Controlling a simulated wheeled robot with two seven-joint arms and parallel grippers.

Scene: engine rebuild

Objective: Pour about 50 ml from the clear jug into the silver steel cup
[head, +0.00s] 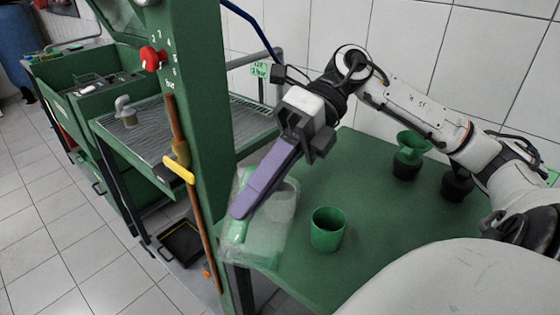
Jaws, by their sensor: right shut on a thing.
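The clear jug (272,232) is see-through and tilted, over the table's left front corner. A long purple bar, seemingly its handle (265,180), runs across it from the jaws of my right gripper (308,142). My right gripper is shut on it. A green cup (328,230) stands upright on the table just right of the jug. No plainly silver cup shows; a pale grey round shape shows through the jug, and I cannot tell what it is. The liquid level in the jug is unclear. My left gripper is out of view.
A green table (370,215) carries a green funnel on a dark pot (408,160) and another dark pot (457,185) at the right. A green press column (205,150) stands close left of the jug. The table's middle is clear.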

